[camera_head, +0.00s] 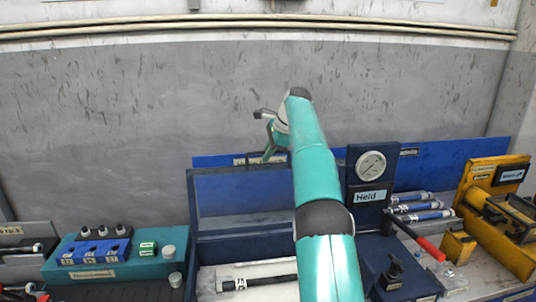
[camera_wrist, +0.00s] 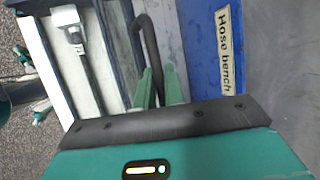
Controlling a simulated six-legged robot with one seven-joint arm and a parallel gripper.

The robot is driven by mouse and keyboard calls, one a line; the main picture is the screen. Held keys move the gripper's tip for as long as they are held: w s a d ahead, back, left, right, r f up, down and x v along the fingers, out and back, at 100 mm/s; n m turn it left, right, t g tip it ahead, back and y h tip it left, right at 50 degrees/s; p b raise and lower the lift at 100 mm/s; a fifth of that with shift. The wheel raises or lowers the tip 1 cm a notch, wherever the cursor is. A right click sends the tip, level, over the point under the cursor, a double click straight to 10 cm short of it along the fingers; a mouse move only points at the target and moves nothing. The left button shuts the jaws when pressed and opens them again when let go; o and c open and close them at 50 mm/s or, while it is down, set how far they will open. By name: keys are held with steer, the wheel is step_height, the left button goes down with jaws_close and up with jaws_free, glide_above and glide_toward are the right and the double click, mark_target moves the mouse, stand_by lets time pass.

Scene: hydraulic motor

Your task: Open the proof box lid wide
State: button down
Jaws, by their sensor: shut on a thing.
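The proof box (camera_head: 215,250) is a dark blue box left of my arm. Its lid (camera_head: 191,195), a dark blue frame around a see-through panel, stands raised at the back, roughly upright. My gripper (camera_head: 272,150) is at the lid's upper edge, right of its middle, partly hidden by my arm. In the wrist view my green fingers (camera_wrist: 158,88) are closed around a dark curved handle (camera_wrist: 148,40). The lid's exact angle is hard to tell. Inside the box lies a black hose (camera_head: 265,282) on a pale bed; it also shows in the wrist view (camera_wrist: 88,75).
A blue "Hose bench" board (camera_wrist: 228,60) stands behind the box against the grey wall. A gauge panel reading "Held" (camera_head: 370,175) and a red-handled lever (camera_head: 430,248) stand right. A teal unit (camera_head: 110,268) is left, a yellow fixture (camera_head: 490,215) far right.

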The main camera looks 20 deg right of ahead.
steer(key=shift+r, duration=0.1)
stand_by(0.3)
steer(key=c, duration=1.5)
jaws_free()
steer(key=shift+d, duration=0.1)
steer(key=shift+v, duration=1.3)
steer(key=shift+s+d+r, duration=0.2)
steer(key=shift+s+r, duration=0.05)
steer(key=shift+r, duration=0.05)
steer(key=shift+s+d, duration=1.15)
steer(key=shift+s, duration=0.4)
steer(key=shift+s+d, duration=1.1)
steer(key=shift+s, duration=0.5)
steer(key=shift+s+d, duration=1.15)
steer(key=shift+s, duration=0.4)
